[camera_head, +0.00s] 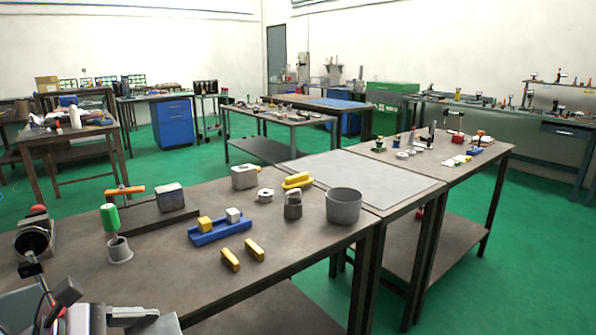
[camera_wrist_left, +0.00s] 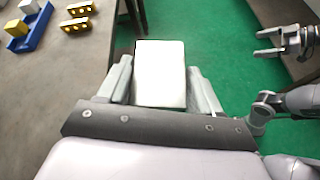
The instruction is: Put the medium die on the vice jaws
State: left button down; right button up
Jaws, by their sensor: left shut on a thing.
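My left gripper (camera_wrist_left: 160,78) is shut on a pale, square-faced block (camera_wrist_left: 160,72), held between its two fingers. The block's face is nearly white, and I cannot tell its size mark. Part of a gripper (camera_head: 115,316) shows at the bottom left of the head view, near the table's front edge. My right gripper (camera_wrist_left: 268,43) shows at the right of the left wrist view, open and empty. A blue channel-shaped holder (camera_head: 215,235) on the table carries a yellow cube (camera_head: 205,224) and a pale cube (camera_head: 233,215). I cannot tell for certain which thing is the vice.
Two yellow bars (camera_head: 230,260) lie in front of the blue holder. A grey block (camera_head: 170,197) sits on a dark base, beside a green-handled tool (camera_head: 110,218) in a cup. A grey bin (camera_head: 343,205) stands at the right. The front middle of the table is clear.

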pick_arm(q)
jog(key=shift+s+d+f+m, duration=0.2)
jog(key=shift+s+d, duration=0.1)
jog(key=shift+d, duration=0.5)
jog(key=shift+s+d+f+m, duration=0.15)
jog(key=shift+s+d, duration=0.15)
jog(key=shift+d, duration=0.45)
